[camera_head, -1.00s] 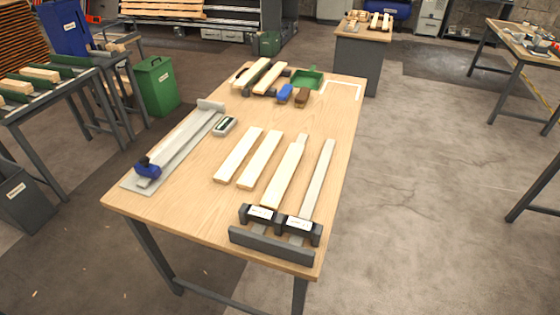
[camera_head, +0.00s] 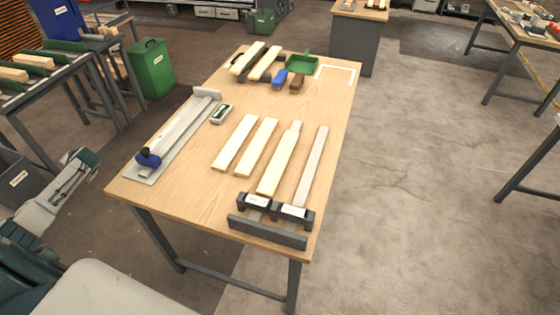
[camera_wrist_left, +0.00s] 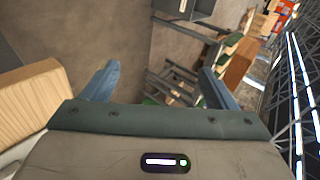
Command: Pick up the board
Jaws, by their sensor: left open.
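Two pale wooden boards (camera_head: 235,143) (camera_head: 257,147) lie side by side in the middle of the workbench. To their right is a longer piece with a narrower far end (camera_head: 280,160), then a thin greyish strip (camera_head: 312,165); the near ends of both are at a dark two-slot holder (camera_head: 274,212). Two more boards (camera_head: 248,58) (camera_head: 265,63) rest on dark supports at the far end. My left gripper (camera_wrist_left: 158,84) is open, with nothing between its fingers in the left wrist view. My left arm shows at the lower left of the head view, off the bench. My right gripper is out of view.
A long grey fixture with a blue knob (camera_head: 149,158) lies along the bench's left edge, with a small grey device (camera_head: 221,114) beside it. A green dustpan (camera_head: 302,64), blue item (camera_head: 280,78) and brown block (camera_head: 297,82) sit farther back.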

